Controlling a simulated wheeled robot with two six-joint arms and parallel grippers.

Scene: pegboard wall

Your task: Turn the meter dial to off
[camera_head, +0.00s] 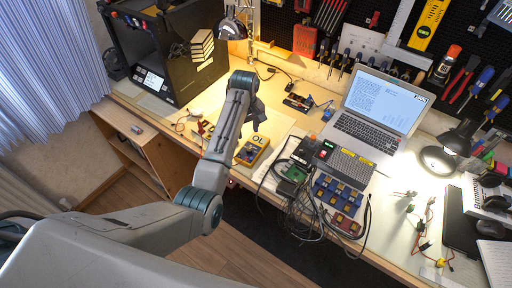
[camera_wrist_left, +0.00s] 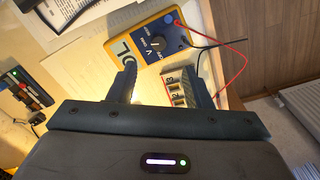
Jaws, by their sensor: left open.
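The yellow multimeter (camera_head: 252,151) lies on the workbench near its front edge. In the left wrist view the multimeter (camera_wrist_left: 150,24) shows a display, a blue face and a dark round dial (camera_wrist_left: 157,45). A red lead and a black lead run from it. My left gripper (camera_head: 259,120) is above the bench, just beyond the meter in the head view. In the wrist view my left gripper (camera_wrist_left: 163,68) has its fingers spread with nothing held between them. The dial appears past the fingertips, apart from them. My right gripper is not in view.
A laptop (camera_head: 375,112), cables and a tray of blue blocks (camera_head: 338,192) stand to the right. A black 3D printer (camera_head: 165,55) stands at the back left.

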